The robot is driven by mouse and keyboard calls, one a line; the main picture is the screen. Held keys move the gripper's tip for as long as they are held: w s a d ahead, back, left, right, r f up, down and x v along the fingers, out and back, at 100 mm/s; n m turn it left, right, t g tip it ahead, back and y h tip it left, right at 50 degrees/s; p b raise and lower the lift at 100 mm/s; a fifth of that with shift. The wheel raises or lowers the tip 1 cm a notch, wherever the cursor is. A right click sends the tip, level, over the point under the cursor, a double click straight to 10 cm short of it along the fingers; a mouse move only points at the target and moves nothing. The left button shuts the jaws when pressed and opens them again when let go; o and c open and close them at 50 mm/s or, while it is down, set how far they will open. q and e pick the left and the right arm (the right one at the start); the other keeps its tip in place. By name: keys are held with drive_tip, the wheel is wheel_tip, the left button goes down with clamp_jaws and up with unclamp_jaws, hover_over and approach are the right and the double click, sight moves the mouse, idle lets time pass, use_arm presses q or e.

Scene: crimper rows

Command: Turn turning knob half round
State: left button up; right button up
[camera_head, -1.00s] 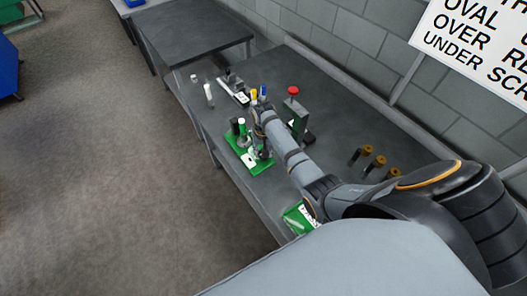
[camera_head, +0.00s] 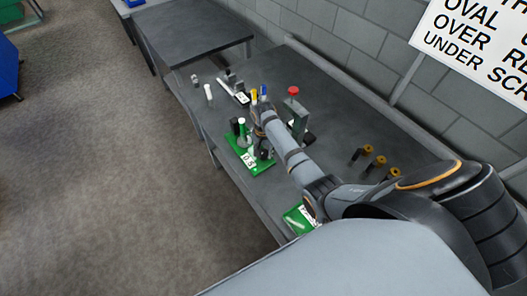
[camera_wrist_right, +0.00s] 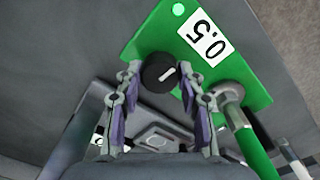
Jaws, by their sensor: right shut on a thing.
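The turning knob (camera_wrist_right: 159,73) is a black round knob with a white pointer mark, on a green plate (camera_wrist_right: 262,95) with a white label (camera_wrist_right: 207,44) reading 0.5. In the right wrist view the mark slants. My right gripper (camera_wrist_right: 158,80) has one finger on each side of the knob and is shut on it. In the head view the green plate (camera_head: 262,167) lies on the grey table, and my right gripper (camera_head: 265,143) is over it, mostly hiding the knob. My left gripper is not in view.
A black and green post (camera_head: 241,130) stands on the plate's left part. A press with a red top (camera_head: 293,91) stands behind my right arm. Another green plate (camera_head: 298,220) is near the front edge.

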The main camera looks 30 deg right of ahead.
sight(264, 152)
drive_tip(key=shift+w+r, duration=0.2)
drive_tip(key=o, duration=0.8)
drive_tip(key=shift+d, duration=0.1)
drive_tip(key=o, duration=0.4)
drive_tip(key=shift+s+f, duration=0.1)
drive_tip(key=shift+f, duration=0.05)
drive_tip(key=shift+c, duration=0.2)
wheel_tip(264, 152, up, 12)
